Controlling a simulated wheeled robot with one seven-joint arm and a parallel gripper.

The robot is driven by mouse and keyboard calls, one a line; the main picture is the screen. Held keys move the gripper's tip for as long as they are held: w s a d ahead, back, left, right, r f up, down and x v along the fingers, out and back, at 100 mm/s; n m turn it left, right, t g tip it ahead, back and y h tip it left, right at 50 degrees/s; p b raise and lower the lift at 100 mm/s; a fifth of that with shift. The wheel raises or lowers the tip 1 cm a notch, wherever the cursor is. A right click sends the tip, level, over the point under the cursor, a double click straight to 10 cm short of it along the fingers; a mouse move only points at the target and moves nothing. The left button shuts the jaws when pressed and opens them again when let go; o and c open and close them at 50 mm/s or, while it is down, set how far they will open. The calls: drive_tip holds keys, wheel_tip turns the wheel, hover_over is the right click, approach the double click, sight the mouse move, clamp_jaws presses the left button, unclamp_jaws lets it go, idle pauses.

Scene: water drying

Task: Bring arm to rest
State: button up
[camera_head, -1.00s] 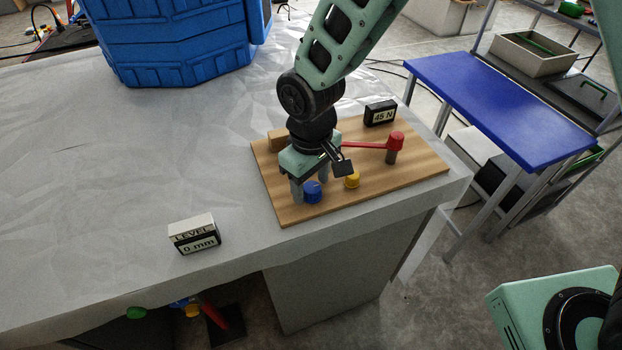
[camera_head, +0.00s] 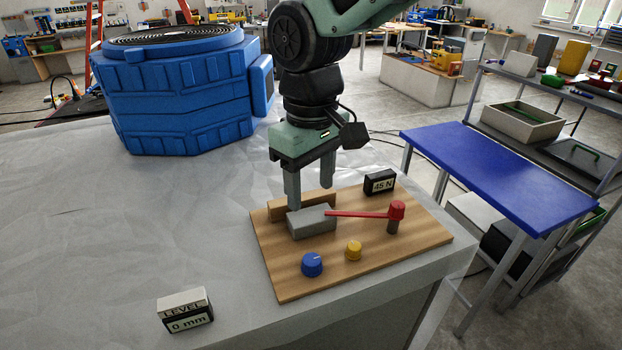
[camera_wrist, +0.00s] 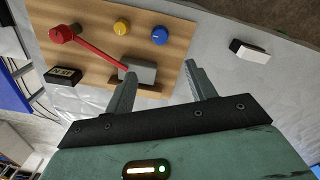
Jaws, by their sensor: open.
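My gripper (camera_head: 310,190) is open and empty, pointing down above the back left of a wooden board (camera_head: 285,275). Beneath it on the board is a grey block (camera_head: 312,222) with a red lever (camera_head: 355,214) reaching right to a red-topped post (camera_head: 396,212). A blue knob (camera_head: 312,265) and a yellow knob (camera_head: 353,251) sit at the board's front. In the wrist view, the two fingers (camera_wrist: 160,85) are spread apart, with the grey block (camera_wrist: 138,72) beyond the left finger.
A display reading 45 N (camera_head: 380,183) stands at the board's back. A LEVEL 0 mm display (camera_head: 185,311) sits front left on the grey covered table (camera_head: 100,240). A large blue tank (camera_head: 180,95) stands behind. A blue-topped bench (camera_head: 490,175) is right.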

drive_tip(key=shift+r, duration=0.45)
drive_tip(key=s+d+f, duration=0.2)
drive_tip(key=s+d, duration=0.3)
drive_tip(key=s, duration=0.4)
drive_tip(key=s+d+f, duration=0.3)
drive_tip(key=s+d, duration=0.2)
drive_tip(key=s, duration=0.4)
drive_tip(key=shift+m+y, duration=0.3)
idle(1.6)
